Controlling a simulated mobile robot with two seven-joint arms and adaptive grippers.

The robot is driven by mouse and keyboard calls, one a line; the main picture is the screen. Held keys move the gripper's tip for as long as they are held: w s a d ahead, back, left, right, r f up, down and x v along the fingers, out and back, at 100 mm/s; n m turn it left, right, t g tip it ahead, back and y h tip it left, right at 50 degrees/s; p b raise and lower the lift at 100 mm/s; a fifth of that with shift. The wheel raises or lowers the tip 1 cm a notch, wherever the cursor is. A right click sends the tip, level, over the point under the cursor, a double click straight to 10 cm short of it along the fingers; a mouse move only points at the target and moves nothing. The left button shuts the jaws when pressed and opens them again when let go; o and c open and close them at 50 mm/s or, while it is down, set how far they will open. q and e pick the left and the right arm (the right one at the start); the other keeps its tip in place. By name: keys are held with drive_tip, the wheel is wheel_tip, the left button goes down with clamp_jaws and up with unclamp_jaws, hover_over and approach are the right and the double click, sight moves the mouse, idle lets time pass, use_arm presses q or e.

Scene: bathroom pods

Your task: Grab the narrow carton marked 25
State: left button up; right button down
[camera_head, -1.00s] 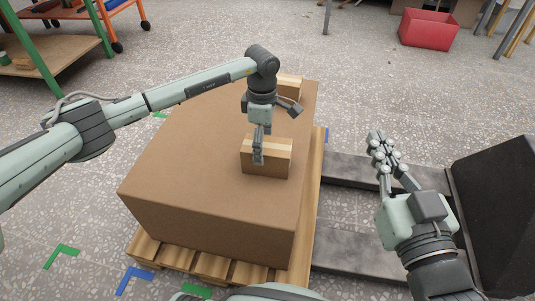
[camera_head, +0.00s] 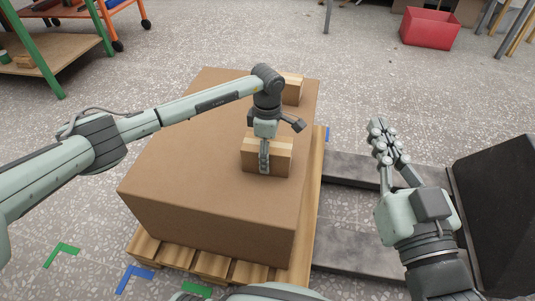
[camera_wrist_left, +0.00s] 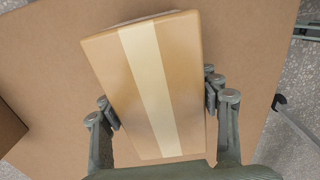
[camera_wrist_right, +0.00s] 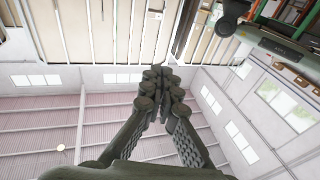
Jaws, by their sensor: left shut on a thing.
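A small brown carton (camera_head: 281,164) with a pale tape strip sits on top of a big cardboard box (camera_head: 190,160). No number is readable on it. My left gripper (camera_head: 264,164) reaches down over it, in front of its near face in the head view. In the left wrist view its fingers are shut on the carton (camera_wrist_left: 180,50), one on each long side. A second small carton (camera_head: 293,90) stands at the box's far edge, partly hidden behind my left arm. My right gripper (camera_head: 383,142) is away to the right, empty, its fingers together; they also show in the right wrist view (camera_wrist_right: 160,80).
The big box rests on a wooden pallet (camera_head: 210,264). Dark grey forks (camera_head: 350,245) and a black upright body (camera_head: 500,210) are at the right. A red bin (camera_head: 428,28) stands far back right. A green-framed rack (camera_head: 80,45) is back left. Open floor lies between.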

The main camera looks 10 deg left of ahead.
use_arm(q)
drive_tip(key=c, duration=0.4)
drive_tip(key=shift+r, duration=0.1)
drive_tip(key=shift+c, duration=0.2)
